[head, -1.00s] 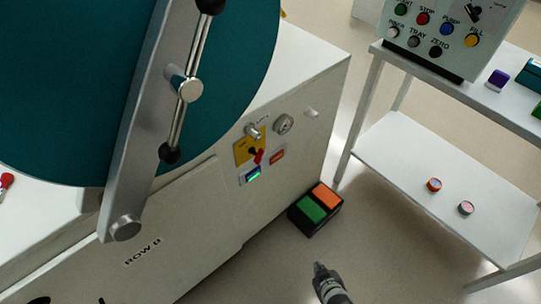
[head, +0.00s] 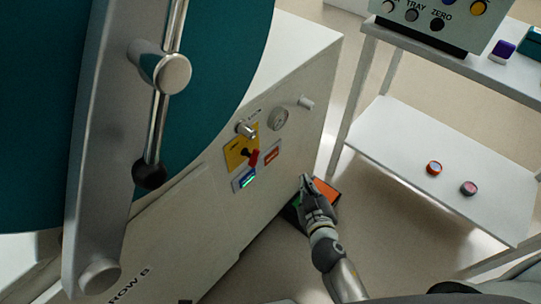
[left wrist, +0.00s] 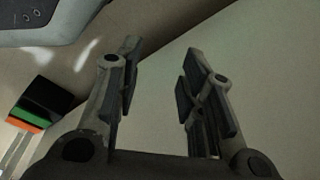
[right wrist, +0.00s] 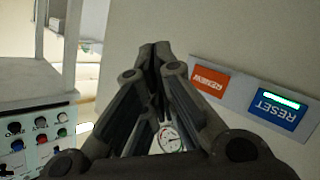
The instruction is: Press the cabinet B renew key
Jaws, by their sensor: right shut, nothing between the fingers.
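The orange RENEW key (head: 272,152) is on the front of the cabinet marked ROW B (head: 220,215). In the right wrist view the RENEW key (right wrist: 209,82) sits right of my fingers, beside a blue RESET key (right wrist: 280,108) with a lit green bar. My right gripper (head: 305,180) is shut and empty, in front of the cabinet and to the lower right of the key in the head view. Its closed fingertips also show in the right wrist view (right wrist: 155,48), apart from the key. My left gripper (left wrist: 158,75) is open and empty in the left wrist view.
A yellow plate with a red-handled switch (head: 242,150) and a gauge (head: 278,118) are near the key. A green and orange pedal (head: 327,190) lies on the floor, partly hidden by my right gripper. A white shelf stand (head: 430,180) is at right.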

